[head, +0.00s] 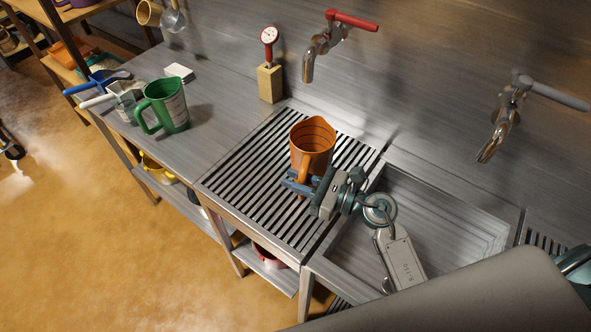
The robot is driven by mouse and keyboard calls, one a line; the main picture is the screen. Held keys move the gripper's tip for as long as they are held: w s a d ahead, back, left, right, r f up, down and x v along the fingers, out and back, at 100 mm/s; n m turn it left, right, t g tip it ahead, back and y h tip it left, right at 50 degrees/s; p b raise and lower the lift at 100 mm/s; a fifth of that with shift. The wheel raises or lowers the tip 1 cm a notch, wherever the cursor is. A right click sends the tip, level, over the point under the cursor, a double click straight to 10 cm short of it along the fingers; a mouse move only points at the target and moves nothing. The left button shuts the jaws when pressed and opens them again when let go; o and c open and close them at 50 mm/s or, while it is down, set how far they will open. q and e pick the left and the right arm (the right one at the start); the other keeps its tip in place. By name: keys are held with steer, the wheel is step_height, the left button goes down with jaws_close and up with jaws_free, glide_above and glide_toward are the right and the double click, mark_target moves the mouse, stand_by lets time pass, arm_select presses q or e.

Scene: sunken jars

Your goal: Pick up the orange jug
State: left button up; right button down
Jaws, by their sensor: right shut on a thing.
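The orange jug (312,139) is upright over the slatted drainboard (250,165), open top up, with dark marks inside. Its handle side faces the front. My right gripper (301,184) reaches in from the right, low at the front of the jug, and is shut on its handle. The fingers and wrist hide part of the handle and the jug's lower right side. Whether the jug's base touches the slats cannot be told. My left gripper is not in view.
A sink basin (430,225) lies right of the drainboard, below two taps (323,45) (505,115). A wooden block with a red dial gauge (270,80) stands behind. A green jug (165,105) and scoops (105,90) stand on the left counter. Bare counter lies between.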

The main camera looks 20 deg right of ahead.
steer(key=s+a+b, duration=0.1)
steer(key=s, duration=0.5)
steer(key=shift+s+a+r+b, duration=0.2)
steer(key=shift+s+r+b, duration=0.1)
steer(key=shift+r+b, duration=0.1)
steer(key=c, duration=1.8)
jaws_free()
steer(key=shift+c, duration=0.2)
jaws_close()
